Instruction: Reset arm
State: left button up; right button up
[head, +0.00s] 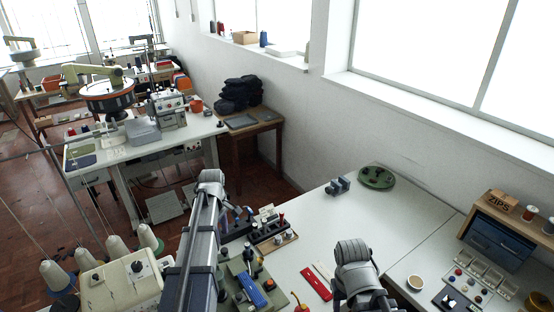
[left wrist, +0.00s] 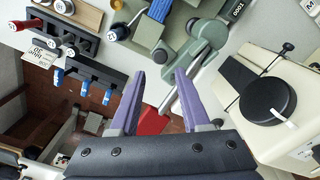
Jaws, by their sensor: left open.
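My left gripper (left wrist: 160,76) shows clearly in the left wrist view. Its two purple fingers stand apart with nothing between them. Beyond the fingers are a grey-green fixture with a blue block (left wrist: 160,8) and a grey lever arm (left wrist: 192,65). A red piece (left wrist: 151,122) shows beyond the fingers, partly covered. In the head view my left arm reaches up from the bottom, and its gripper is hard to make out beside the fixture. The blue block (head: 251,291) lies on the green fixture there. My right arm shows at the lower right, but its gripper is not visible.
A dark rack with knobs (head: 270,235) stands close to my left arm; its blue-tipped pegs (left wrist: 84,88) show in the wrist view. A cream machine (head: 125,287) with thread cones is at left. A red strip (head: 316,284) lies on the white table (head: 305,220). The table's middle is fairly clear.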

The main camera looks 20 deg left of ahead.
pick_arm(q)
jog(key=s+d+f+m+b, duration=0.1)
jog(key=s+d+m, duration=0.4)
jog(key=d, duration=0.5)
jog(key=s+d+f+m+b, duration=0.2)
jog(key=s+d+m, duration=0.4)
jog(key=d+m, duration=0.2)
jog(key=s+d+f+m+y+b, duration=0.1)
jog(key=s+d+m, duration=0.4)
jog(key=d, duration=0.7)
jog(key=shift+s+d+f+m+b, duration=0.2)
jog(key=shift+f+m+b, duration=0.4)
jog(key=shift+m, duration=0.4)
